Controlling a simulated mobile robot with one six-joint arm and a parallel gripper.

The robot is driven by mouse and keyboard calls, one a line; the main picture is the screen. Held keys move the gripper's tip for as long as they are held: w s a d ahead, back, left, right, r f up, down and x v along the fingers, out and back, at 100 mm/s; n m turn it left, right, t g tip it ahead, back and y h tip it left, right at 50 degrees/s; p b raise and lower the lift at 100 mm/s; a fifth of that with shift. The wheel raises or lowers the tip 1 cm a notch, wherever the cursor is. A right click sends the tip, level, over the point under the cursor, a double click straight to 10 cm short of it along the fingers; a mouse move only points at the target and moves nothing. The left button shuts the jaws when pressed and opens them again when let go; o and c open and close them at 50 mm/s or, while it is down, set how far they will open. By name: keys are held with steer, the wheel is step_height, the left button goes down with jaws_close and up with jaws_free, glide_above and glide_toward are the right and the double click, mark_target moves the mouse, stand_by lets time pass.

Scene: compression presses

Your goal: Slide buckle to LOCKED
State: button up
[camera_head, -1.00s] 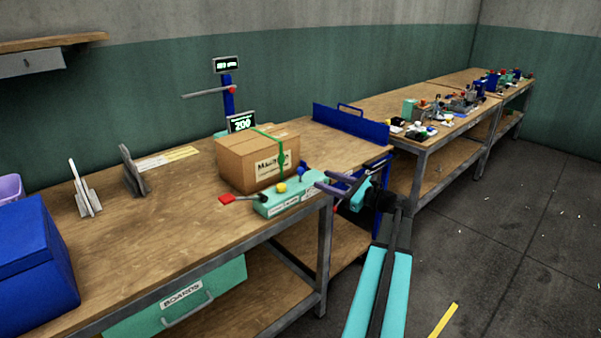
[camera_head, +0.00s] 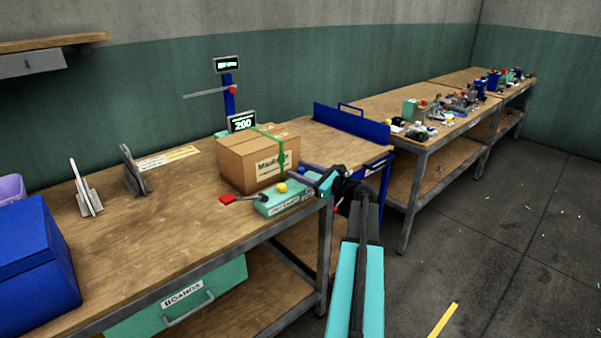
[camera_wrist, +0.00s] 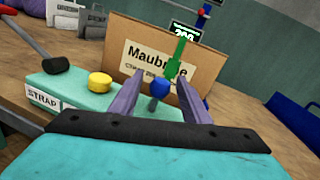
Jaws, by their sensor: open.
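A cardboard box (camera_head: 243,166) with a green strap (camera_head: 281,152) stands on the wooden bench. A teal strapping unit (camera_head: 285,204) labelled STRAP sits in front of it, with a yellow knob (camera_head: 281,187) and a lever with a red end (camera_head: 227,199). In the wrist view a blue knob (camera_wrist: 160,88) lies between my gripper's two purple fingers, with a gap visible on each side. A green buckle piece (camera_wrist: 180,46) on the strap shows just beyond it. My gripper (camera_head: 300,174) is open at the unit's right end. I cannot read any LOCKED mark.
A post (camera_head: 228,95) with a side arm and displays, one reading 200, stands behind the box. A blue guard (camera_head: 350,121) edges the bench at right. A blue bin (camera_head: 35,255) and grey upright holders stand left. The bench front left of the unit is clear.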

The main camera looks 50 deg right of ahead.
steer(key=shift+c, duration=0.5)
jaws_close()
steer(key=shift+s+d+p, duration=0.2)
steer(key=shift+d+p, duration=0.5)
steer(key=shift+d, duration=2.05)
steer(key=shift+o, duration=0.5)
jaws_free()
steer(key=shift+d, duration=0.1)
steer(key=s+d, duration=0.1)
steer(key=s, duration=1.2)
steer(key=shift+s+d+b, duration=0.25)
steer(key=shift+s+b, duration=0.1)
steer(key=shift+b, duration=0.05)
